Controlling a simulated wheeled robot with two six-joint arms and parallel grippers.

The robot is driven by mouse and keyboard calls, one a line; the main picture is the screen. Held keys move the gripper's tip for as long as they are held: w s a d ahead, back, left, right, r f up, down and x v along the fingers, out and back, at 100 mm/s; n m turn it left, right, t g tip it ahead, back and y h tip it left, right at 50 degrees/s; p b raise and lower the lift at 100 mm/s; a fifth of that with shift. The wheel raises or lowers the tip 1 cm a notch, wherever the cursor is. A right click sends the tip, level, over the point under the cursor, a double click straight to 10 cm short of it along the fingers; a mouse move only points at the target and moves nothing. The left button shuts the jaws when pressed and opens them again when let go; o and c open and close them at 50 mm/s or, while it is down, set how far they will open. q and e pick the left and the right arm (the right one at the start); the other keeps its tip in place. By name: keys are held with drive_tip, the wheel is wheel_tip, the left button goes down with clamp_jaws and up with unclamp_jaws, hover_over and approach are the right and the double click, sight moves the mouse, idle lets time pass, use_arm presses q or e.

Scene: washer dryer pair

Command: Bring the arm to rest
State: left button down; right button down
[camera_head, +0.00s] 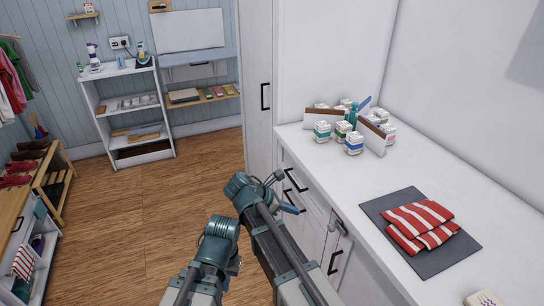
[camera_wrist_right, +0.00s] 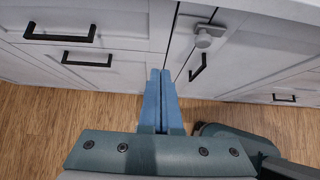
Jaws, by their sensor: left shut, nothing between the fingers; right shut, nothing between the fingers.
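My right gripper (camera_head: 289,208) is beside the front of the white counter, below its top. In the right wrist view its two blue fingers (camera_wrist_right: 159,100) lie together, with nothing between them. They point toward the cabinet fronts, and whether they touch is not clear. My left arm is folded at the bottom middle of the head view. Only a small dark part of my left gripper (camera_head: 234,266) shows beside it, and its fingertips are mostly hidden.
The white counter (camera_head: 408,165) runs along the right, with drawer handles (camera_wrist_right: 86,60) and a knob (camera_wrist_right: 204,40) on its front. On top are a caddy with several small boxes and a red-striped cloth (camera_head: 420,222) on a dark mat (camera_head: 455,262). Wooden floor (camera_head: 140,225) is clear leftward.

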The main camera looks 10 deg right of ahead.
drive_tip(key=s+d+f+m+g+y, duration=0.1)
drive_tip(key=s+f+m+y, duration=0.4)
drive_tip(key=m, duration=0.5)
drive_tip(key=s+f+m+y, duration=0.2)
drive_tip(key=s+m+y, duration=0.2)
drive_tip(key=s+m, duration=0.45)
drive_tip(key=s+a+r+p, duration=0.2)
drive_tip(key=a+r+p, duration=0.2)
drive_tip(key=a, duration=0.1)
drive_tip(key=s+a+r+n+g+h+p, duration=0.1)
drive_tip(key=s+a+r+p, duration=0.1)
drive_tip(key=a+r+p, duration=0.2)
drive_tip(key=shift+s+a, duration=0.25)
drive_tip(key=shift+a, duration=0.85)
